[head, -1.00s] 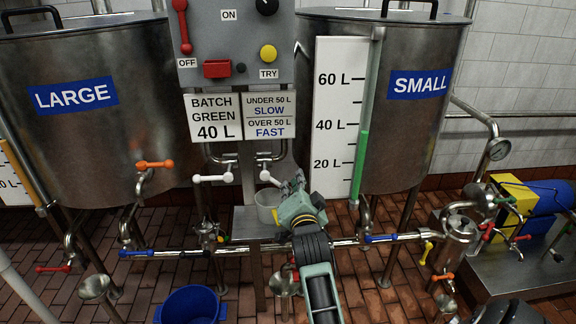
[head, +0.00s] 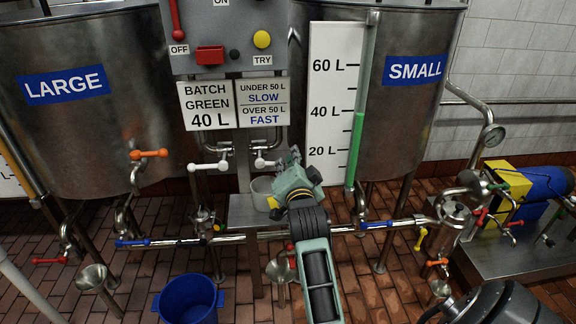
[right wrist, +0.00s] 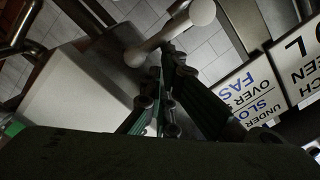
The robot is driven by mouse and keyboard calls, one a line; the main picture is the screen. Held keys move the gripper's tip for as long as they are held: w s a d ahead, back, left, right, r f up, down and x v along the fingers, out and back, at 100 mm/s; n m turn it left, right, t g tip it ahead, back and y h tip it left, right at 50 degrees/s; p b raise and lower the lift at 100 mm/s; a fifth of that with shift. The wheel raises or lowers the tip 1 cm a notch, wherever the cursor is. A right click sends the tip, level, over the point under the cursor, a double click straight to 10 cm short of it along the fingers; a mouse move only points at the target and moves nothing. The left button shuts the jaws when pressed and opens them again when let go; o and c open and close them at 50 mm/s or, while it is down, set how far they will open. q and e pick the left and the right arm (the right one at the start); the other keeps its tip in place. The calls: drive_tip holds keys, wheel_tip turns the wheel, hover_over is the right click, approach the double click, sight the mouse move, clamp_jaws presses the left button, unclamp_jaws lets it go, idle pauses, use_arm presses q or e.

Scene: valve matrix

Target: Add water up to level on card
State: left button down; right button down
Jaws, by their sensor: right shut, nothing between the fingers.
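The batch card (head: 208,105) on the panel reads "BATCH GREEN 40 L". The small tank (head: 412,105) has a white level scale (head: 332,100) and a sight tube (head: 357,140); the green column's top is near the 40 L mark. White-handled valves (head: 268,162) sit under the cards, and one white handle (right wrist: 190,18) is close in the right wrist view. My right gripper (head: 288,160) is beside the right white valve, over the pail; in the wrist view its fingers (right wrist: 160,105) are shut and empty near the handle. Contact cannot be told. My left gripper is not in view.
The large tank (head: 75,110) stands at left. A grey pail (head: 262,190) sits on a stand under the white valves. A blue bucket (head: 188,299) is on the floor. Blue, orange, red and yellow handled valves line the pipes. A pump (head: 525,190) stands at right.

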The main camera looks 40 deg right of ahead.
wheel_tip(320, 180, up, 6)
drive_tip(key=shift+r, duration=0.2)
drive_tip(key=shift+f, duration=0.1)
idle(0.7)
